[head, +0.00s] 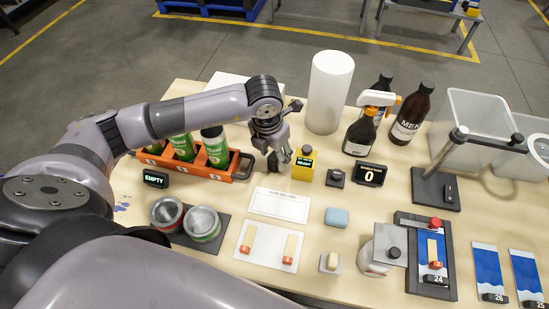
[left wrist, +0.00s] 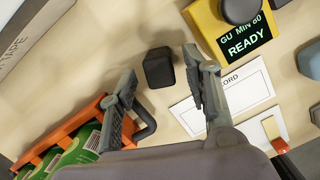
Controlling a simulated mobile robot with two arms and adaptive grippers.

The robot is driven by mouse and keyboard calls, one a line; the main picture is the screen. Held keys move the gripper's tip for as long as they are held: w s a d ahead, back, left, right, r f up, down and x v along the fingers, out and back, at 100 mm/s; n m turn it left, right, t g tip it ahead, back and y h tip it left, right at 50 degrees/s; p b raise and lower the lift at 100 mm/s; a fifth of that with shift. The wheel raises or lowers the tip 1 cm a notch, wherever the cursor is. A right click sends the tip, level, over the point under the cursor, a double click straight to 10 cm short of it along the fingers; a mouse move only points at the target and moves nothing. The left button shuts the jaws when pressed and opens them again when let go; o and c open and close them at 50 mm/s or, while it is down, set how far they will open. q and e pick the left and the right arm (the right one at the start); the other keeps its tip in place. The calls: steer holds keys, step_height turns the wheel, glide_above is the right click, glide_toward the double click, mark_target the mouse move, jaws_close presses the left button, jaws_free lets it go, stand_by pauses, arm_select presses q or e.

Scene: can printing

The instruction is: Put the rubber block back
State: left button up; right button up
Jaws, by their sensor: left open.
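A dark block with rounded edges, which looks like the rubber block (left wrist: 158,67), stands on the table in the left wrist view. It is ahead of the gap between my left fingertips and apart from both. My left gripper (left wrist: 160,78) is open and empty. In the head view my left gripper (head: 279,160) points down between the orange tray and the yellow box, and it mostly hides the dark block. A light blue block (head: 337,217) lies right of the white record card (head: 280,204). My right gripper is not in view.
The orange tray (head: 212,172) with green cans is left of the gripper. The yellow box reading READY (head: 303,167) is close on its right. A white roll (head: 330,92), bottles (head: 411,112) and a counter display (head: 370,174) stand farther back. Open cans (head: 202,222) stand in front.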

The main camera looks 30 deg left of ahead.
mark_target(271, 160)
arm_select(q)
steer(key=r, duration=0.2)
steer(key=r+b, duration=0.1)
steer(key=r, duration=0.2)
steer(key=s+r+b, duration=0.1)
steer(key=r, duration=0.2)
steer(key=shift+s+a+r, duration=0.1)
steer(key=shift+s+r, duration=0.1)
steer(key=shift+r, duration=0.5)
steer(key=shift+s+f, duration=0.1)
